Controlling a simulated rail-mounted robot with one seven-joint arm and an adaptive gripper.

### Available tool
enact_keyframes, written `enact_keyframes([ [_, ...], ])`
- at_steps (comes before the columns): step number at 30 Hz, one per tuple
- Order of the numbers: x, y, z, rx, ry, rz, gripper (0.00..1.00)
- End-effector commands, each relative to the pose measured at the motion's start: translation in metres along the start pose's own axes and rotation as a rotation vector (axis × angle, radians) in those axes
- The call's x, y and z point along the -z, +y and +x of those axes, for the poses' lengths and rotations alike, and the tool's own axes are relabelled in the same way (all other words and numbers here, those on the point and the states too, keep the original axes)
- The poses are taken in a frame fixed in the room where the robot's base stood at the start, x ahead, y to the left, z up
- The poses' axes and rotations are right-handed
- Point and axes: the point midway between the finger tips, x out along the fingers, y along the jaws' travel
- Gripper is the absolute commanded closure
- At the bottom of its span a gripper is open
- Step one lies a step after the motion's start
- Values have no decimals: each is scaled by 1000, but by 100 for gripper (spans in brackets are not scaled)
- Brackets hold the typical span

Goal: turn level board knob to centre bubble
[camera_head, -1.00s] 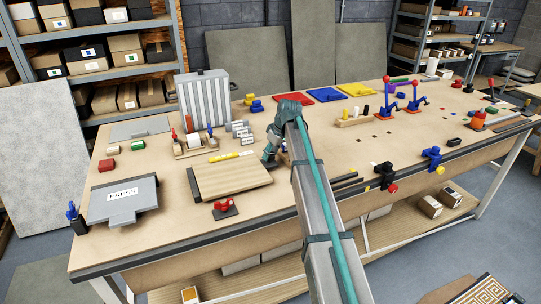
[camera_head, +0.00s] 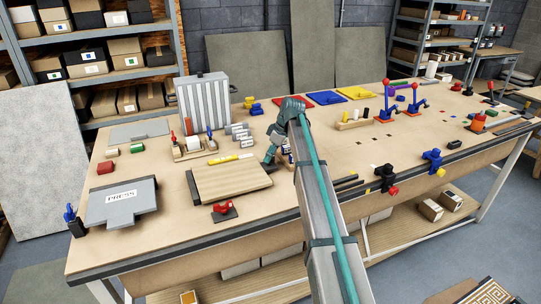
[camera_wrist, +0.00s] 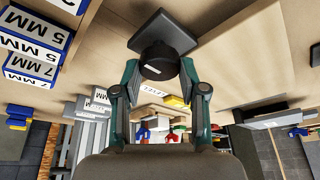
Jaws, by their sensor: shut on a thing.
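The level board (camera_head: 232,184) is a tan wooden plate on the workbench, with a yellow level strip (camera_head: 231,158) along its far edge. My gripper (camera_head: 268,160) is low at the board's far right corner, pointing down; its fingertips are hard to make out there. In the wrist view my gripper (camera_wrist: 159,72) is shut on a round black knob (camera_wrist: 160,52), one finger on each side. The knob stands against a dark square plate (camera_wrist: 172,27). The bubble cannot be made out in either view.
A red-handled piece (camera_head: 224,208) sits in front of the board. The grey PRESS block (camera_head: 121,206) is to its left. Bare tabletop (camera_head: 345,152) lies to the right.

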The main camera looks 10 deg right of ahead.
Motion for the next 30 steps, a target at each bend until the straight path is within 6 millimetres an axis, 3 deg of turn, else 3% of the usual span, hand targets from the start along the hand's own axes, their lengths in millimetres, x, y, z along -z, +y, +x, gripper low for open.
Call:
enact_keyframes([
  [2, 3, 2, -3, -6, 6, -1, 93],
  [3, 3, 2, -3, -6, 6, -1, 55],
  [7, 2, 2, -2, -5, 4, 0, 33],
  [20, 1, 1, -6, -2, 1, 1, 33],
  [30, 1, 2, -62, -5, 2, 1, 33],
])
